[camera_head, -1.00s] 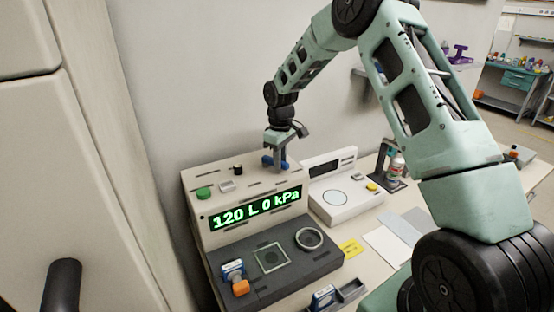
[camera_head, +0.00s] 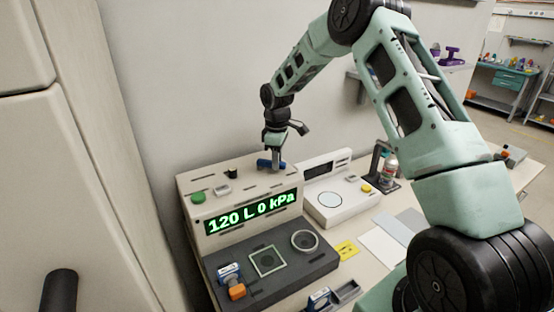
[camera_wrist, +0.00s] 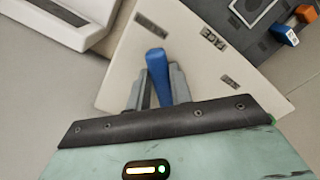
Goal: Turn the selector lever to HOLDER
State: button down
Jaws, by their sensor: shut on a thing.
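The blue selector lever (camera_wrist: 157,72) sits on the top face of the beige classifier unit (camera_wrist: 215,60). In the wrist view it stands between my two fingers. My gripper (camera_wrist: 160,88) is shut on the lever; it also shows in the head view (camera_head: 276,158), reaching down onto the blue lever (camera_head: 264,163) at the right of the unit's top. Small dark labels lie around the lever; one reads like "FACE", and the others are too small to read. The display (camera_head: 252,211) shows "120 L 0 kPa" in green.
A green button (camera_head: 198,197) and a black knob (camera_head: 231,173) are on the unit's top. A white scale-like device (camera_head: 328,200) stands close on the right. A dark deck (camera_head: 270,285) with a square frame and ring lies in front.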

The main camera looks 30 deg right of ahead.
jog(key=c, duration=1.2)
grip_release()
jog(key=shift+w, duration=0.1)
jog(key=shift+c, duration=0.2)
jog(key=shift+r, duration=0.15)
notch_tip(320, 180, up, 17)
jog(key=b, duration=0.3)
jog(key=shift+b, duration=0.4)
jog(key=shift+r, duration=0.1)
